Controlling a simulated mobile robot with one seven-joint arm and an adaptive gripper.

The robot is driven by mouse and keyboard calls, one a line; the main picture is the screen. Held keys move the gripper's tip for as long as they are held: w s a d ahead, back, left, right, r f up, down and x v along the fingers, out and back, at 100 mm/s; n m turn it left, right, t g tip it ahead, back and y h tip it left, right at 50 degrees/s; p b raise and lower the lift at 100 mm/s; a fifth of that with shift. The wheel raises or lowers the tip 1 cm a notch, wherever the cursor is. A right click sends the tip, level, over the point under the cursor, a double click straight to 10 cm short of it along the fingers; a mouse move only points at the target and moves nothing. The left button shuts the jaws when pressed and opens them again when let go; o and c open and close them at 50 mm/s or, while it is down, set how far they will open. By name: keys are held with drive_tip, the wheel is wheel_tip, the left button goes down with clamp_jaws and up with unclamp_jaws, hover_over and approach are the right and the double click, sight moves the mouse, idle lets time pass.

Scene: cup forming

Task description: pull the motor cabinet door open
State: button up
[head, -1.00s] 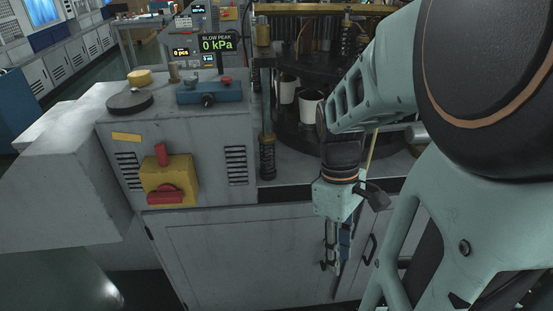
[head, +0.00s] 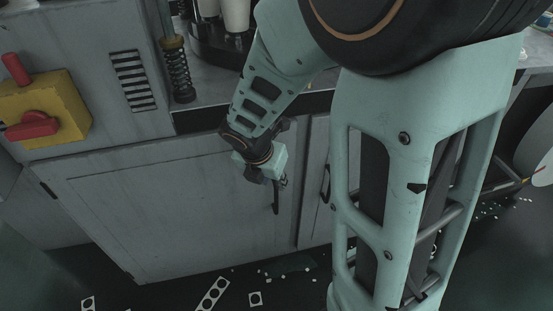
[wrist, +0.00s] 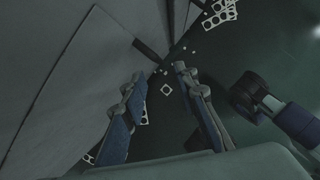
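The motor cabinet door (head: 150,215) is a grey panel low on the machine front in the head view. It looks flush with its frame. A dark upright bar handle (head: 276,198) is near its right edge. My gripper (head: 283,181) is at the handle's upper end, its fingers small and partly hidden by my wrist. In the wrist view my gripper (wrist: 162,76) has its two blue-grey fingers apart, with floor showing between them. A dark bar (wrist: 149,50) lies just past the fingertips; I cannot tell whether it is the handle or whether the fingers touch it.
A second cabinet panel with its own dark handle (head: 326,183) is just right of the door, partly behind my arm. A yellow switch box (head: 45,108) with red knobs is at upper left. Punched white scraps (head: 213,294) lie on the dark floor before the cabinet.

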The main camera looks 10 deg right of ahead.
sight(275, 191)
drive_tip(key=shift+n, duration=0.3)
drive_tip(key=b+x, duration=0.1)
drive_tip(key=x, duration=0.2)
drive_tip(key=b+x, duration=0.2)
drive_tip(key=x, duration=0.2)
drive_tip(key=b+x, duration=0.2)
drive_tip(key=x, duration=0.2)
drive_tip(key=shift+w+a+f, duration=0.25)
drive_tip(key=shift+w+a, duration=0.05)
drive_tip(key=shift+a, duration=0.05)
clamp_jaws()
